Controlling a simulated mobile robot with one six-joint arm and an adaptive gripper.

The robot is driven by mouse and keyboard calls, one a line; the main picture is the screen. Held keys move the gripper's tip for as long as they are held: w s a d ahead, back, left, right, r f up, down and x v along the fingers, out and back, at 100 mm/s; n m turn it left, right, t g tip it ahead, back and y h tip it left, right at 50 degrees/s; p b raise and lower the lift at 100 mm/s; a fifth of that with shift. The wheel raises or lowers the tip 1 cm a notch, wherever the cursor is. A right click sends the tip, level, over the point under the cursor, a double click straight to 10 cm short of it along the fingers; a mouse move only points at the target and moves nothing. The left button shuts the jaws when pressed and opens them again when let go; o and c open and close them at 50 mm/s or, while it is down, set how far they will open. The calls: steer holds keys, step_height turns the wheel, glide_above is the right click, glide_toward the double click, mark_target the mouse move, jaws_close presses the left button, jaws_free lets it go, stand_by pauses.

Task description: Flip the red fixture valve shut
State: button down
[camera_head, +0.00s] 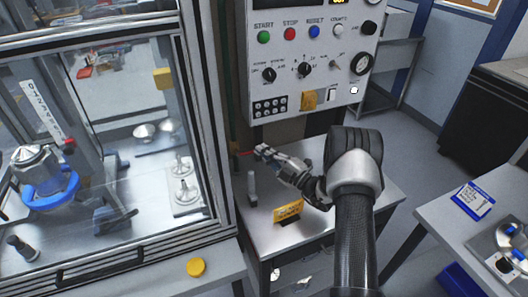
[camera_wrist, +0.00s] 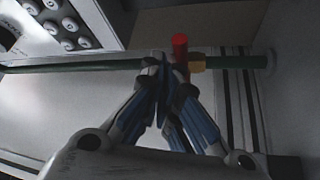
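The red valve handle (camera_wrist: 180,46) shows in the wrist view beside a brass valve body (camera_wrist: 197,64) on a green pipe (camera_wrist: 232,62). The handle stands across the pipe's line in that view. In the head view a thin red handle (camera_head: 245,153) shows just left of my gripper (camera_head: 261,151). My gripper (camera_wrist: 164,66) has its blue-padded fingers drawn together at the tips, with nothing visible between them. The tips are at the pipe, just left of and below the red handle. I cannot tell whether they touch it.
A control panel (camera_head: 312,50) with buttons and knobs hangs above my gripper. A glazed machine enclosure (camera_head: 198,110) stands close on the left. A grey post (camera_head: 252,188) and a yellow sign (camera_head: 288,210) stand on the metal bench (camera_head: 262,236) below my arm.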

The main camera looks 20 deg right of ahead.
steer(key=shift+s+f, duration=0.1)
steer(key=shift+f, duration=0.15)
steer(key=r+v, duration=0.3)
steer(key=v, duration=1.1)
steer(key=shift+s+d+f, duration=0.2)
steer(key=shift+s+d, duration=0.05)
steer(key=shift+s, duration=0.2)
